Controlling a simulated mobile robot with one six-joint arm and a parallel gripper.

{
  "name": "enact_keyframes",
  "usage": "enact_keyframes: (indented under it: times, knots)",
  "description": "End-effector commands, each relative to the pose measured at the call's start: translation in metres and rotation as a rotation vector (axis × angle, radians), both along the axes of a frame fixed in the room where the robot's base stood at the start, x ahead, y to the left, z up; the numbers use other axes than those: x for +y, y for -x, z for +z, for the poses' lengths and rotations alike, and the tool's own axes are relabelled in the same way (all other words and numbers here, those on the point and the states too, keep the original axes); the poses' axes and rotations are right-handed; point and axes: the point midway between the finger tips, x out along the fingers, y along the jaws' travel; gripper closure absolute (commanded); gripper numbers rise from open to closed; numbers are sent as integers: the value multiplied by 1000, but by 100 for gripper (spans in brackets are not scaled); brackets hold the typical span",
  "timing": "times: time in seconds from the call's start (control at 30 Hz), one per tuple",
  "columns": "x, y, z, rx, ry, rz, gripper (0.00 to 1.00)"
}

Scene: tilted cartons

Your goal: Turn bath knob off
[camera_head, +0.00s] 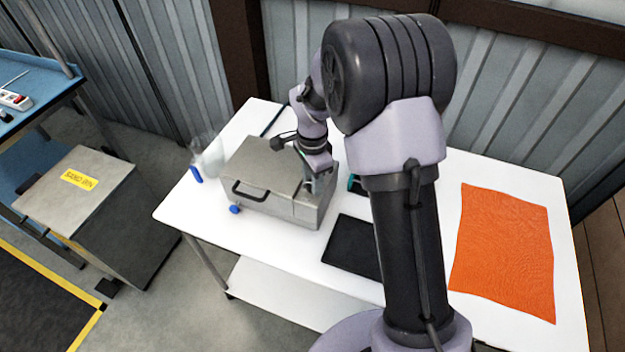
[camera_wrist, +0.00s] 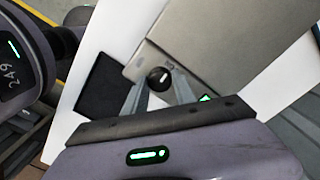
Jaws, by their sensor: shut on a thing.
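The bath is a grey metal box (camera_head: 262,178) with a lid and a dark handle, standing on the white table. Its round black knob (camera_wrist: 159,77) has a white mark and sits on the top face near one end in the wrist view. My gripper (camera_wrist: 158,82) has its two grey fingers on either side of the knob and is shut on it. In the head view my gripper (camera_head: 316,187) reaches down onto the right end of the bath, and the knob is hidden there.
A blue tap (camera_head: 235,209) sticks out low on the bath's front. Clear glassware (camera_head: 209,158) stands left of it. A black pad (camera_head: 352,247) and an orange cloth (camera_head: 503,252) lie to the right on the white table (camera_head: 205,213). A grey cabinet (camera_head: 80,190) stands left.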

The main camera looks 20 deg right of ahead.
Motion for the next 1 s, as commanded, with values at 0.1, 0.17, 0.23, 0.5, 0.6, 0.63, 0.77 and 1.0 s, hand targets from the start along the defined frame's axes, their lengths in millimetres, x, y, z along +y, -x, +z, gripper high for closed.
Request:
enact_keyframes:
  times: [0.1,0.17,0.23,0.5,0.6,0.63,0.77,1.0]
  knots:
    - [0,0,0,0,0,22,100]
    - [0,0,0,0,0,45,100]
    - [0,0,1,0,0,80,100]
    - [0,0,1,0,0,298,100]
    - [0,0,1,1,0,393,100]
    - [0,0,1,1,0,422,100]
    - [0,0,1,1,0,546,100]
    - [0,0,2,0,0,774,100]
